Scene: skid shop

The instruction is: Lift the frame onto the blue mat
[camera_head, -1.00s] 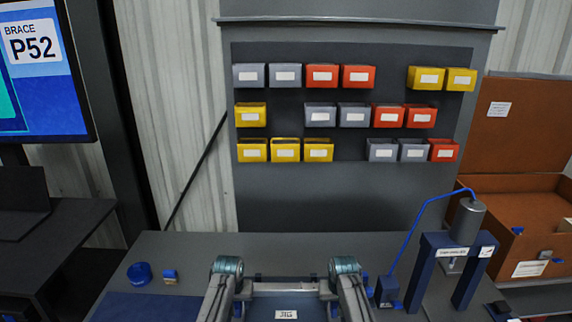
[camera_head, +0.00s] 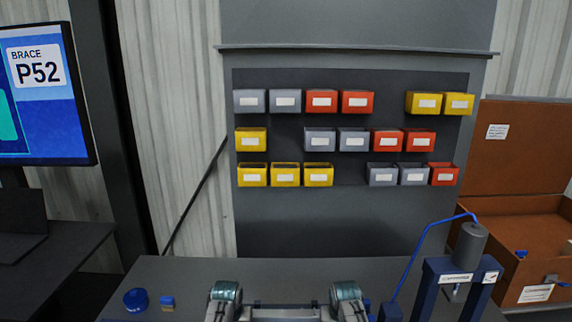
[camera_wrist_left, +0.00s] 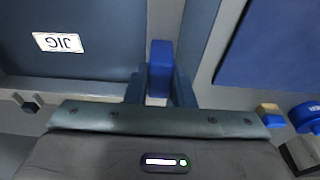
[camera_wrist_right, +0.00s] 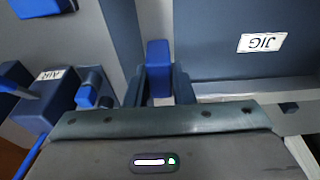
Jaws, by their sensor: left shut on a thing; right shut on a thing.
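The frame shows only in part, as a blue-grey side rail in the left wrist view (camera_wrist_left: 197,35) and in the right wrist view (camera_wrist_right: 117,35). An upright blue tab stands between each gripper's fingers. My left gripper (camera_wrist_left: 160,88) is shut on its tab (camera_wrist_left: 160,62). My right gripper (camera_wrist_right: 159,88) is shut on the other tab (camera_wrist_right: 158,60). Both grippers show side by side at the bottom of the head view. The blue mat (camera_wrist_left: 275,45) lies beside the frame in the left wrist view. I cannot tell whether the frame is clear of the bench.
A dark plate labelled JIG (camera_wrist_left: 95,55) lies between the grippers. A blue round tub (camera_head: 136,299) and a small blue-and-tan block (camera_head: 167,303) stand at left. A blue press (camera_head: 456,278) with a hose and an open brown case (camera_head: 530,205) stand at right. Bins hang behind.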

